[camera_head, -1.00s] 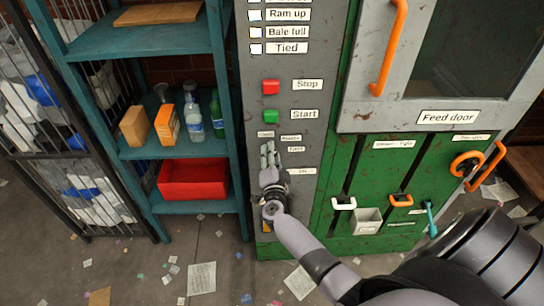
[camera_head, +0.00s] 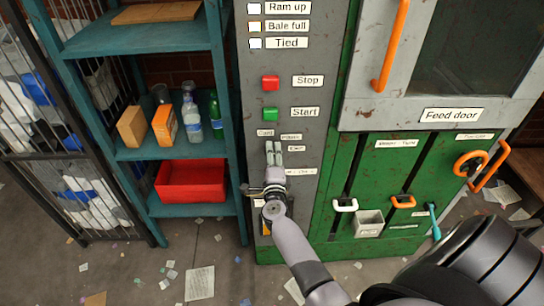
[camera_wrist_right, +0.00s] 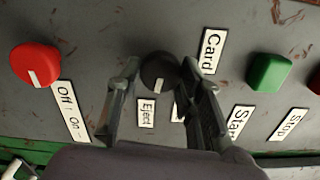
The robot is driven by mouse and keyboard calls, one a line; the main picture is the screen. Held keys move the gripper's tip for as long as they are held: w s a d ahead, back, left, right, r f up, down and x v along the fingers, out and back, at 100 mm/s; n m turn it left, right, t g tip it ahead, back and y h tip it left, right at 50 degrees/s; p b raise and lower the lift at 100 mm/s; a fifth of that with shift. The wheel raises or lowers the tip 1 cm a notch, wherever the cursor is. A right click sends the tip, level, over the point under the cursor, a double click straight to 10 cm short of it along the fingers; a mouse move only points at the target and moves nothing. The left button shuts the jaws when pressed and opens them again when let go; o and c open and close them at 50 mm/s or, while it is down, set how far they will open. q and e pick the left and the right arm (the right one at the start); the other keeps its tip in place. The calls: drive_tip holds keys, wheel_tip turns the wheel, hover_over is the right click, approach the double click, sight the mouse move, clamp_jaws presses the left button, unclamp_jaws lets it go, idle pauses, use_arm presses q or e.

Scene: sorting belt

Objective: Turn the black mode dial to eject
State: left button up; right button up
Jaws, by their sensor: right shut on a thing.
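The black mode dial (camera_wrist_right: 160,70) shows in the right wrist view on the grey panel. My right gripper (camera_wrist_right: 165,85) is shut on it, one finger on each side. The dial's short white mark faces the side where the "Eject" label (camera_wrist_right: 146,112) sits. A "Card" label (camera_wrist_right: 212,50) is to its upper right, and another label is partly hidden behind a finger. In the head view my right gripper (camera_head: 274,152) is against the lower panel and covers the dial. My left gripper is in neither view.
A red off/on knob (camera_wrist_right: 36,64) is left of the dial in the wrist view. The green start button (camera_head: 271,113) and red stop button (camera_head: 270,83) are above my gripper. A teal shelf (camera_head: 232,150) stands left; the green press front (camera_head: 320,230) is right.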

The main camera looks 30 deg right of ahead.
drive_tip(key=shift+f+m, duration=0.1)
drive_tip(key=shift+m, duration=0.2)
drive_tip(key=o, duration=1.1)
drive_tip(key=shift+o, duration=0.2)
drive_tip(key=v, duration=0.7)
drive_tip(key=shift+s+a, duration=0.15)
drive_tip(key=shift+s, duration=0.1)
